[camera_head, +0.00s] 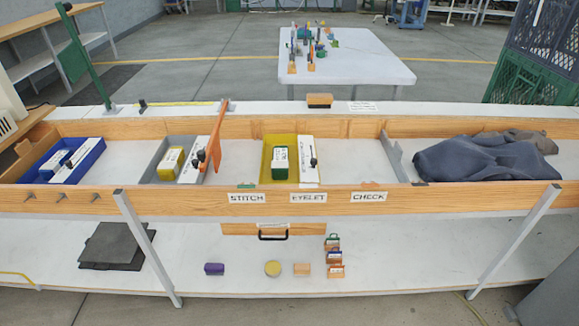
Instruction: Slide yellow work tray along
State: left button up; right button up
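The yellow work tray (266,160) sits in the long wooden trough, just right of its middle-left section, above the EYELET label (308,197). A green block with white marking (280,160) lies in it. A white block with a black knob (308,162) stands at its right side; I cannot tell whether it is inside the tray or beside it. Neither of my grippers is in view, and nothing is seen touching the tray.
Left of the tray are an upright orange paddle (215,138), a grey tray (153,168) and a blue tray (45,170). Bare trough floor (355,160) lies to the right, up to a grey divider (394,158); dark cloth (480,160) is beyond it.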

aim_at(302, 147)
jog(key=i+l+u, duration=0.1)
jog(key=i, duration=0.3)
jog(key=i+l+u, duration=0.1)
jog(key=i+l, duration=0.2)
jog(key=i+l+u, duration=0.1)
jog(key=i+l, duration=0.15)
jog(key=i, duration=0.2)
